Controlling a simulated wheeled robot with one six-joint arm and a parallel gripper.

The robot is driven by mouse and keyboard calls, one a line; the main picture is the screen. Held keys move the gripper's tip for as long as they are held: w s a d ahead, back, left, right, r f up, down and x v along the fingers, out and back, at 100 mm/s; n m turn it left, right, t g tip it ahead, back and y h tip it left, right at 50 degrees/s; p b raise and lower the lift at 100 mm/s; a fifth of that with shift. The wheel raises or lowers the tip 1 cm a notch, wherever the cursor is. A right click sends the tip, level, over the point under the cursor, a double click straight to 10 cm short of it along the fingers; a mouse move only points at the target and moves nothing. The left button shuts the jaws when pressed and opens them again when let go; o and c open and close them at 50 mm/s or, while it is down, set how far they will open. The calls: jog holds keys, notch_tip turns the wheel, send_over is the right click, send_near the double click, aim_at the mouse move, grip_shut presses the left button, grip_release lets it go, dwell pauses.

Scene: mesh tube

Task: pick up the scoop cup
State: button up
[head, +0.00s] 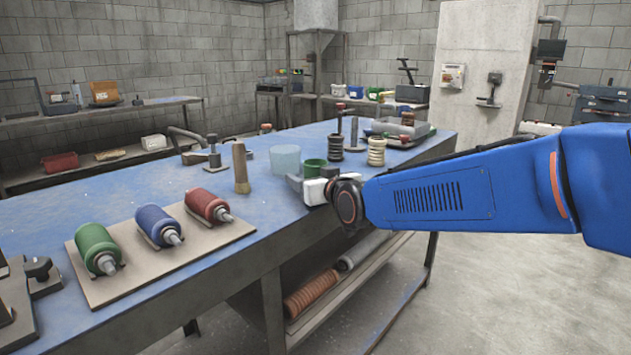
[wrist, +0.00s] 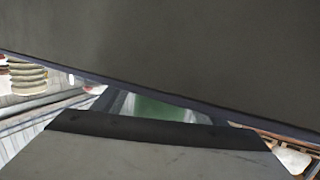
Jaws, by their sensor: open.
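A small green cup (head: 314,167), which looks like the scoop cup, stands on the blue workbench (head: 150,205) near its front edge. My gripper (head: 309,179) is at the bench edge, just in front of the cup, with its jaws open. The gripper hides the cup's lower part in the head view. In the wrist view, two big grey surfaces fill most of the picture. A green patch (wrist: 160,108), probably the cup, shows in the narrow gap between them. I cannot tell whether the jaws touch the cup.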

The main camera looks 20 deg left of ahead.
jog(key=shift+c, duration=0.6)
jog(key=c, duration=1.1)
jog(key=shift+r, duration=0.1)
